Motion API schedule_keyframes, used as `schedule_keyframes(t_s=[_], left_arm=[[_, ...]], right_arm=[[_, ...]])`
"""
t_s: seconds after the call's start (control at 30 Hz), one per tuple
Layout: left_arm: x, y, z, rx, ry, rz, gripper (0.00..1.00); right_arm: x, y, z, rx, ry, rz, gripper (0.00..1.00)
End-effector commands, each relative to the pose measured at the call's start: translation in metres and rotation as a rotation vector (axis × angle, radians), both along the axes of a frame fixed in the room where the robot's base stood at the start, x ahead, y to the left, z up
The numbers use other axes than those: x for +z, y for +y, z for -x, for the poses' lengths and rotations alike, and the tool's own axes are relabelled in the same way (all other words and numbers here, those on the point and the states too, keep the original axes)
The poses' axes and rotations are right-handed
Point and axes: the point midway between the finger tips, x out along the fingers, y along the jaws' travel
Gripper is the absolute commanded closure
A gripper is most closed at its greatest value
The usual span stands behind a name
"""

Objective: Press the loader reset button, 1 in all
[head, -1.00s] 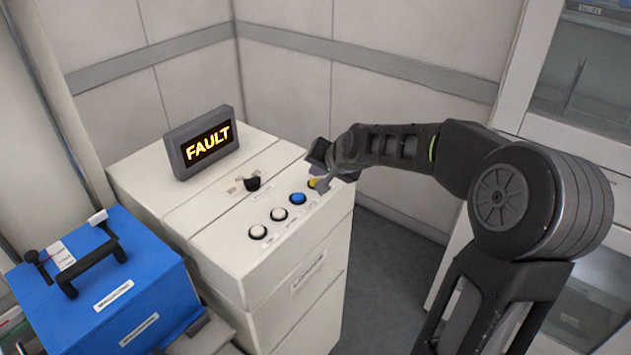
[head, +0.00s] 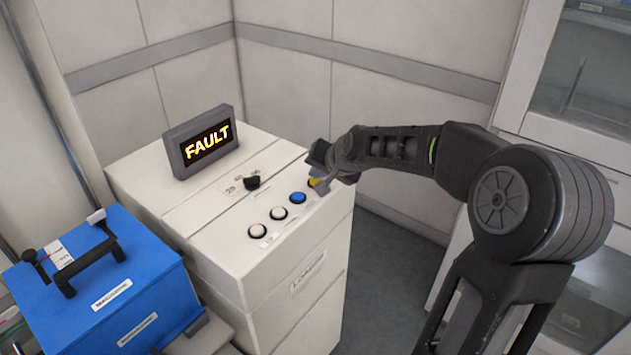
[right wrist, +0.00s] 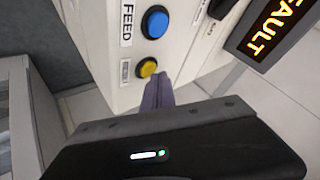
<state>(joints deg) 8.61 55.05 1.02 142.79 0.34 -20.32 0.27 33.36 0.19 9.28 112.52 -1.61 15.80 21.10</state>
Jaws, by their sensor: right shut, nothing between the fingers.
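The white loader cabinet (head: 215,235) has a row of buttons on its top: two white ones (head: 257,231) (head: 278,213), a blue one (head: 298,198) and a yellow one (head: 314,183). In the right wrist view the blue button (right wrist: 155,22) is labelled FEED; the label beside the yellow button (right wrist: 147,67) is too blurred to read. My right gripper (head: 321,181) is shut and empty, its tips right at the yellow button. In the right wrist view its fingers (right wrist: 158,92) end just beside that button; whether they touch it I cannot tell. My left gripper is not in view.
A display (head: 204,143) on the cabinet reads FAULT in lit letters. A black knob (head: 251,183) sits behind the buttons. A blue box (head: 140,282) with a black handle stands at the left. A glass-fronted cabinet (head: 590,105) is at the right.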

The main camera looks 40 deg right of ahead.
Motion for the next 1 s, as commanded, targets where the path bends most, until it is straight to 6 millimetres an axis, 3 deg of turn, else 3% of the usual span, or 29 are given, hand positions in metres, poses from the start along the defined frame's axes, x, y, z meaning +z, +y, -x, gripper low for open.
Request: schedule_keyframes(t_s=[1.0], left_arm=[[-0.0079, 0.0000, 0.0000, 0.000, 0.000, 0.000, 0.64]], right_arm=[[-0.0085, 0.0000, 0.0002, 0.001, 0.001, -0.001, 1.00]])
